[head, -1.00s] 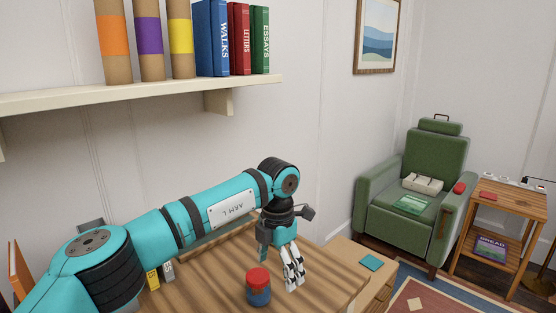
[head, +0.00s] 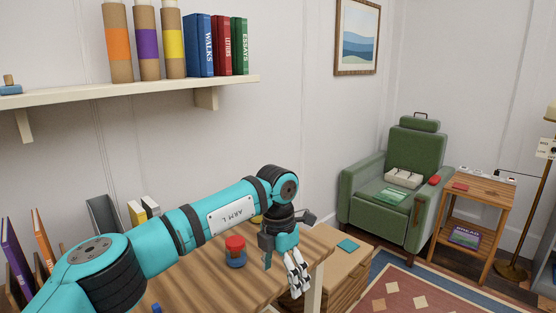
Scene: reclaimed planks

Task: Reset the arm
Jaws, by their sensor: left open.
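My left arm (head: 215,215), turquoise with a white label, reaches in from the lower left across the wooden table. My left gripper (head: 299,279) hangs with its pale fingers pointing down near the table's right end. It is open, and I see nothing between the fingers. A jar with a red lid and blue lower part (head: 235,252) stands upright on the table (head: 205,278), left of the gripper and apart from it. My right gripper is not in view.
A shelf (head: 120,94) with tubes and books is on the wall above. A low wooden cabinet (head: 343,262) with a teal square (head: 349,245) stands right of the table. A green armchair (head: 400,190) and side table (head: 478,198) are farther right. The rug (head: 425,290) is clear.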

